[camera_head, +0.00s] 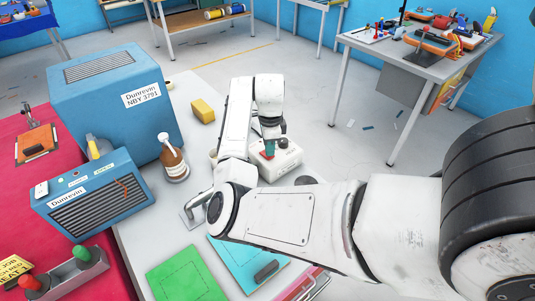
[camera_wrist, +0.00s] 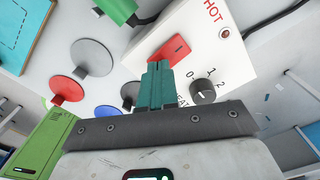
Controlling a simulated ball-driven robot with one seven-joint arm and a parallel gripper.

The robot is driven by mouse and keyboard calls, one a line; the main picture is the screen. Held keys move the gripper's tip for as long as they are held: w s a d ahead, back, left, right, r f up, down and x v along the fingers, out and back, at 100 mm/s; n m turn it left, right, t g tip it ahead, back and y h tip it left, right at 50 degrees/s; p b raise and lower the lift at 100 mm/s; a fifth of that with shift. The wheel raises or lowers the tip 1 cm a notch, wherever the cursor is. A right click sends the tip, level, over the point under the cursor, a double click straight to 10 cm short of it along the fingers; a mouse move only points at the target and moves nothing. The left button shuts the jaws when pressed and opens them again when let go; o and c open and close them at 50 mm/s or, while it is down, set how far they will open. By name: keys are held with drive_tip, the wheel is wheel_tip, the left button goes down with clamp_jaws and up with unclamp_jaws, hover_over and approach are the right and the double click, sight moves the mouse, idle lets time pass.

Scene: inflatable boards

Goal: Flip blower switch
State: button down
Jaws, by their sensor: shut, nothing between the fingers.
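A white control box (camera_wrist: 220,60) fills the right of the wrist view, with the word HOT, a red rocker switch (camera_wrist: 170,50) and a dark knob (camera_wrist: 203,91) marked 0, 1, 2. My gripper (camera_wrist: 158,68) has teal fingers closed together and empty. The fingertips are right at the lower edge of the red switch; I cannot tell whether they touch it. In the head view the box (camera_head: 287,158) stands on the pale bench, with my teal fingertips (camera_head: 269,149) over its left side. My arm hides part of it.
Blue Dunrevin units (camera_head: 112,95) stand left, beside a brown bottle (camera_head: 173,160). A yellow block (camera_head: 203,111) lies behind my arm. Green (camera_head: 185,275) and light-blue (camera_head: 232,262) sheets lie in front. A cluttered table (camera_head: 400,60) stands across the floor.

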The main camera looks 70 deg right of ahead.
drive_tip(key=shift+f+b, duration=0.3)
drive_tip(key=shift+f, duration=0.3)
drive_tip(key=shift+r, duration=0.1)
idle(0.3)
wheel_tip(320, 180, up, 7)
drive_tip(key=p, duration=0.6)
idle(0.7)
